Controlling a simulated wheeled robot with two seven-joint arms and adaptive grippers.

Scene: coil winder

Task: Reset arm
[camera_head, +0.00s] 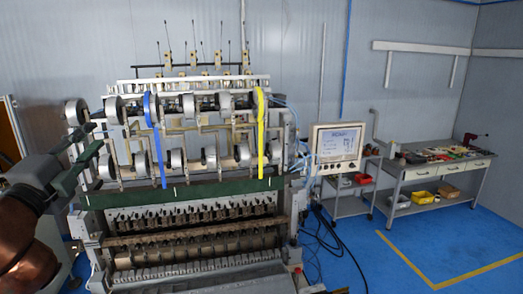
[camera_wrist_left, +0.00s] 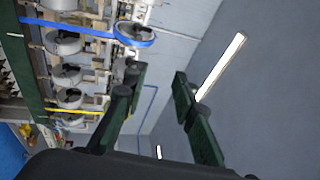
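My left gripper (camera_head: 98,137) reaches in from the left, beside the upper left of the coil winder (camera_head: 190,194). In the left wrist view its two dark green fingers (camera_wrist_left: 158,74) stand wide apart with nothing between them. A blue band (camera_head: 154,142) hangs over a winder wheel left of centre; it also shows in the left wrist view (camera_wrist_left: 65,29). A yellow band (camera_head: 260,135) hangs over a wheel on the right side; in the left wrist view it is a thin strip (camera_wrist_left: 80,111). My right gripper is in neither view.
A control screen (camera_head: 338,142) stands right of the winder, with dark cables on the floor below. A workbench (camera_head: 437,171) with tools and bins stands at the right wall. Blue floor with a yellow line (camera_head: 466,275) lies clear in front of it.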

